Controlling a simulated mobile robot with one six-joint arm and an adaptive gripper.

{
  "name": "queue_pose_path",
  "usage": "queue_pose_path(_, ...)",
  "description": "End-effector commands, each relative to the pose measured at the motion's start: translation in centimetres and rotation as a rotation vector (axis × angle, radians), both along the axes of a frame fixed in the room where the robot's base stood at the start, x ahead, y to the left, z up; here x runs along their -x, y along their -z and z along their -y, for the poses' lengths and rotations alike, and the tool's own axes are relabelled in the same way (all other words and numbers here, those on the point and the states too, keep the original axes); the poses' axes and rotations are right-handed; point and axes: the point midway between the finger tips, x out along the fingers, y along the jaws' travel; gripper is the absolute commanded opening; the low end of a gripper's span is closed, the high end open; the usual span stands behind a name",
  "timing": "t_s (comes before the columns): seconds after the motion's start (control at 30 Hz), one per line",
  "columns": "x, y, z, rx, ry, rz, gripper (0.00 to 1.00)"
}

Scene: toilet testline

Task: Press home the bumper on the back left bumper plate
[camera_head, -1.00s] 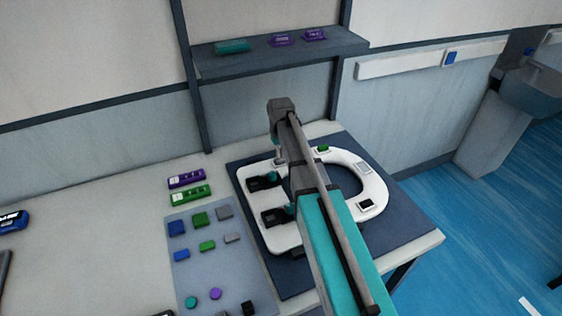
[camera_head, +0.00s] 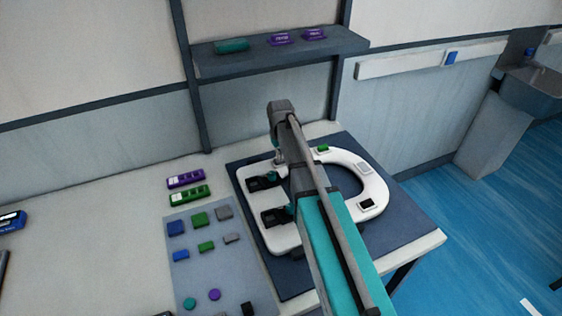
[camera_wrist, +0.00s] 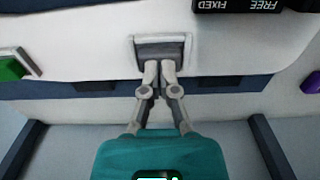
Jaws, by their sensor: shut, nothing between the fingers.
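The white toilet seat (camera_head: 372,181) lies on a dark blue mat on the table. In the wrist view, a grey bumper (camera_wrist: 175,48) sits in a pale-rimmed plate on the white seat. My gripper (camera_wrist: 160,66) is shut and empty, with its fingertips at the bumper's near edge, apparently touching it. How deep the bumper sits cannot be told. In the head view my arm hides this spot. A green bumper (camera_head: 322,149) sits on the seat's far side, also at the left in the wrist view (camera_wrist: 12,68). A dark bumper in a white plate (camera_head: 366,204) is at the right.
A grey-blue tray (camera_head: 205,280) holds loose coloured parts. A shelf (camera_head: 270,59) hangs behind.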

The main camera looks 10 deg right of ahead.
Motion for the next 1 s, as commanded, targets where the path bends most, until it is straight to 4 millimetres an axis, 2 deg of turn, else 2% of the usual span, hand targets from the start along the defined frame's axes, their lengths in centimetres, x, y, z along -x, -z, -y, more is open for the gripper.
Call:
queue_pose_path(0.5, 0.01, 0.62, -0.01, 0.0, 0.0, 0.0, 0.0)
queue_pose_path(1.0, 0.01, 0.24, 0.0, 0.0, 0.0, 0.0, 0.0)
